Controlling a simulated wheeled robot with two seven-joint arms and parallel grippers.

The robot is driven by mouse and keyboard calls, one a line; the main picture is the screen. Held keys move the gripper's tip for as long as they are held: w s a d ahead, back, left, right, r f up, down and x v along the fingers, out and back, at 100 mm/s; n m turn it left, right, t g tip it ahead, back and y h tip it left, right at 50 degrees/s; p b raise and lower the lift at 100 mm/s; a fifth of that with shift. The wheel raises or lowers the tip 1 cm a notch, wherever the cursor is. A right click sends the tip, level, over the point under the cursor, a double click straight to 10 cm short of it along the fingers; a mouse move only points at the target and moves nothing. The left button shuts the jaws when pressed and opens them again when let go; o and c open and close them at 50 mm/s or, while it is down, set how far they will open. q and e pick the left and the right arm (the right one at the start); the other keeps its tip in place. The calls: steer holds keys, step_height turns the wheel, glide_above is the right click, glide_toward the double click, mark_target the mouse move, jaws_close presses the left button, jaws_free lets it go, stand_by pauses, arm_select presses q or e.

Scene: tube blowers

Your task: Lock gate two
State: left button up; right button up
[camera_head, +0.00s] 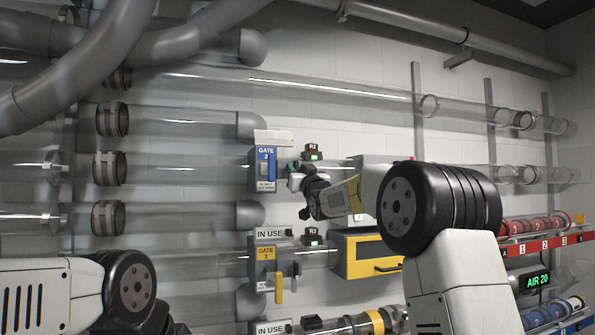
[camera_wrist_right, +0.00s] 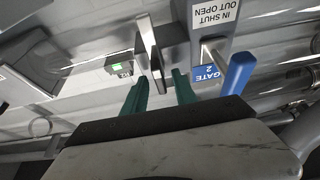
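Gate two is a grey box with a blue GATE 2 label (camera_head: 265,155), on a clear tube left of centre in the head view. In the wrist view it appears upside down, with its blue label (camera_wrist_right: 208,75), a blue handle (camera_wrist_right: 238,73) on a metal rod, and an IN SHUT / OUT OPEN plate (camera_wrist_right: 229,10). A flat grey metal tab (camera_wrist_right: 150,45) stands out beside the box. My right gripper (camera_head: 292,176) is at the gate's right side. Its green fingers (camera_wrist_right: 159,78) are apart, with the tab's end around the gap between them; contact is unclear. My left gripper is out of view.
Gate three (camera_head: 265,262), with an orange handle and IN USE sign, is just below. A small R2 box (camera_head: 312,151) sits above my right gripper. A yellow-framed box (camera_head: 368,254) is below my right forearm. Red-capped canisters (camera_head: 530,226) are at right.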

jaws_close()
stand_by(1.4)
